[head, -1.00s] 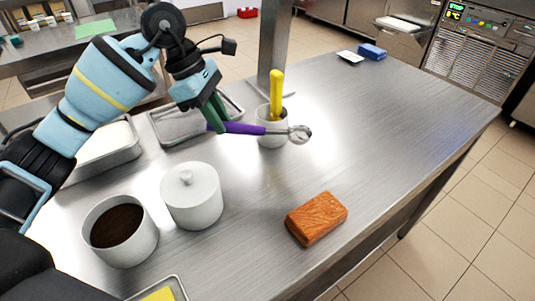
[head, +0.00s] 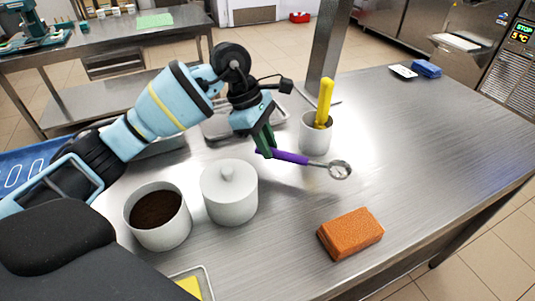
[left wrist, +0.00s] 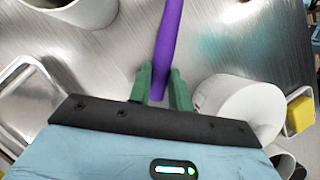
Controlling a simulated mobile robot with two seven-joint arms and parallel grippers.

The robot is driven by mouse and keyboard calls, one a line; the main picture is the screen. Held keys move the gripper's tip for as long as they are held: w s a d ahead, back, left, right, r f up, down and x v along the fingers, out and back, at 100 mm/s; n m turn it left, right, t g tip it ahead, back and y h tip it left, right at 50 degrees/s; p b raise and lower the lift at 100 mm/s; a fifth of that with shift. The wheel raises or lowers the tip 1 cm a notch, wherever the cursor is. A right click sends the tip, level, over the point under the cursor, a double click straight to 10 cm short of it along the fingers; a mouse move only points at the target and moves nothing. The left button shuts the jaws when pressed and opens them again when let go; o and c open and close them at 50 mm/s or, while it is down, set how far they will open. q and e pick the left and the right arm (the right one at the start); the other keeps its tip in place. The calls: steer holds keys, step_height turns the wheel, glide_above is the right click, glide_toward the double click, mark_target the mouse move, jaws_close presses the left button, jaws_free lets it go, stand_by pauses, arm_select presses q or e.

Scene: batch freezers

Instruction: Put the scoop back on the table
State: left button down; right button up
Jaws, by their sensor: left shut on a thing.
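The scoop has a purple handle (head: 290,157) and a round metal head (head: 340,170). My left gripper (head: 268,152) is shut on the end of the purple handle, and the scoop points right, with its head in front of the white cup in the head view. In the left wrist view the purple handle (left wrist: 168,45) runs up from between the green fingers (left wrist: 160,90). The scoop appears to be held above the steel table (head: 420,150); its exact height I cannot tell. My right gripper does not show.
A white cup (head: 314,137) with a yellow-handled tool (head: 324,100) stands behind the scoop. A lidded white pot (head: 229,195), a pot with dark contents (head: 158,217) and an orange block (head: 350,234) stand nearer. A metal post (head: 328,50) rises behind.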

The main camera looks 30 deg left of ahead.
arm_select(q)
steer(key=shift+f, duration=1.75)
steer(key=c, duration=1.3)
jaws_free()
steer(key=shift+f, duration=0.1)
steer(key=v, duration=1.2)
